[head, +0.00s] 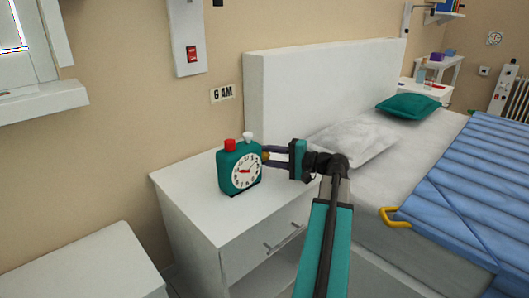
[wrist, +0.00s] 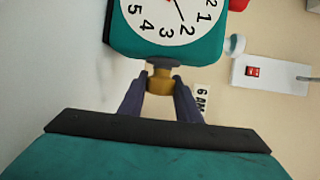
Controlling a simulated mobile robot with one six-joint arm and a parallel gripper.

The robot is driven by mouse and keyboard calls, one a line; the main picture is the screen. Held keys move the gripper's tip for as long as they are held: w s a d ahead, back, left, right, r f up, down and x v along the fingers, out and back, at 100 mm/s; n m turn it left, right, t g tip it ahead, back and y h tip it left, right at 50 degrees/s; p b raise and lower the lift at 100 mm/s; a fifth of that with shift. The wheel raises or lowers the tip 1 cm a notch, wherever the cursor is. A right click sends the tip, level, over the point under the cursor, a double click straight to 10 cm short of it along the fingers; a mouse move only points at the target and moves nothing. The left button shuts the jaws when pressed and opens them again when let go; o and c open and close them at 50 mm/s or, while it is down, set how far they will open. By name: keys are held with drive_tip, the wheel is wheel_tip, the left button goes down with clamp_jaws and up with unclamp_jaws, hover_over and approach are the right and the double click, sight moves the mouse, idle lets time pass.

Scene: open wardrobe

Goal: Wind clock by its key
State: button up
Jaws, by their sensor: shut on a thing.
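The teal clock (head: 240,170) stands upright on the white nightstand, with a round white dial, a red button and a white button on top. In the wrist view the clock (wrist: 122,42) is at the top, its dial turned sideways and partly cut off. The brass key (wrist: 159,80) sticks out of the clock's side; in the head view only a small bit of it (head: 265,157) shows. My gripper (wrist: 159,88) is shut on the key, one dark finger on each side. In the head view my gripper (head: 268,155) reaches the clock from the right.
The nightstand (head: 180,178) has clear top around the clock. A "6 AM" sign (head: 222,93) and a switch panel (head: 187,35) are on the wall behind. The bed (head: 380,190) with its white headboard (head: 310,85) stands to the right, a white cabinet (head: 85,265) at lower left.

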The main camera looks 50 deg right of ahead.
drive_tip(key=shift+r+m+g+h+p, duration=0.2)
drive_tip(key=shift+g+p, duration=0.6)
drive_tip(key=shift+p, duration=1.65)
drive_tip(key=shift+m+g+h+p, duration=0.3)
drive_tip(key=shift+g+p, duration=0.5)
drive_tip(key=shift+p, duration=1.6)
drive_tip(key=shift+r+m+g+h+p, duration=0.1)
drive_tip(key=shift+m+g+p, duration=0.45)
drive_tip(key=shift+p, duration=1.9)
drive_tip(key=g+p, duration=0.3)
drive_tip(key=p, duration=0.3)
drive_tip(key=m+g+p, duration=0.1)
drive_tip(key=g+p, duration=0.2)
drive_tip(key=p, duration=0.5)
drive_tip(key=shift+w+g, duration=0.1)
drive_tip(key=shift+g, duration=0.15)
drive_tip(key=m+g+p, duration=0.1)
drive_tip(key=g+p, duration=0.4)
drive_tip(key=p, duration=0.4)
drive_tip(key=shift+f+p, duration=0.1)
drive_tip(key=shift+p, duration=0.2)
drive_tip(key=m+g+p, duration=0.1)
drive_tip(key=g+p, duration=0.4)
drive_tip(key=p, duration=0.1)
drive_tip(key=shift+y, duration=0.3)
drive_tip(key=shift+m+g+p, duration=0.25)
drive_tip(key=shift+g+p, duration=0.35)
drive_tip(key=shift+p, duration=0.65)
